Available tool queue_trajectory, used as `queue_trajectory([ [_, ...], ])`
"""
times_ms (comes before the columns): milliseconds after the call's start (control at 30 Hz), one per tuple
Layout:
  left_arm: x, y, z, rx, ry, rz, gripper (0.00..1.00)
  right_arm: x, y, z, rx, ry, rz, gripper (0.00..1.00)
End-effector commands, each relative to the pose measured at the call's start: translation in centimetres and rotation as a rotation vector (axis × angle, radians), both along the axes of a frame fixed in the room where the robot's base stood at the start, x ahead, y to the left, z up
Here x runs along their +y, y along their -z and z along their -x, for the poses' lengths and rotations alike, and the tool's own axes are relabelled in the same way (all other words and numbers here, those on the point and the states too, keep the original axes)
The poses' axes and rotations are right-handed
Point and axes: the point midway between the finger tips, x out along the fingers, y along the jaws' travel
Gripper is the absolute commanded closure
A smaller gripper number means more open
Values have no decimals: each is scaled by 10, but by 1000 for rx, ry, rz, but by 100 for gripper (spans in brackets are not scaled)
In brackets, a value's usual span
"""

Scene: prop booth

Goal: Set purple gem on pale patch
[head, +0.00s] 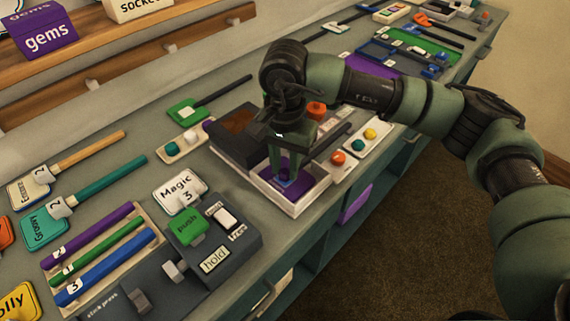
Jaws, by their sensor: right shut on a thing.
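My right gripper (288,172) points down into a white-rimmed tray (293,208) with a purple floor. It is shut on a small blue-purple piece (284,182), low over that floor. The fingers hide most of the piece, so I cannot tell whether it is the purple gem or whether it touches the floor. Another small purple piece (208,126) shows at the end of the pale strip left of the dark box. A pale square patch (186,112) lies on a green paddle; I cannot tell whether it is the named patch. My left gripper is not in view.
A dark box (235,137) adjoins the tray at the back left. A white tray (365,139) with coloured knobs stands to its right. The grey push-button panel (205,245) and a rack of coloured sticks (100,255) are at the lower left. The counter's front edge drops to the floor.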

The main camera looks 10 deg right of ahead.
Motion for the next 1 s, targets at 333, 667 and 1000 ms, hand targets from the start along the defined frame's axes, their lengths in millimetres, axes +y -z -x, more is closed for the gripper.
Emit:
queue_trajectory([
  [333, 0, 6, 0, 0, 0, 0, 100, 0, 3, 0, -1, 0, -1, 97],
  [667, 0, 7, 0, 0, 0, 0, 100, 0, 4, 0, 0, 0, 0, 97],
  [1000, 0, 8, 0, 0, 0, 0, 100, 0, 4, 0, 0, 0, 0, 97],
])
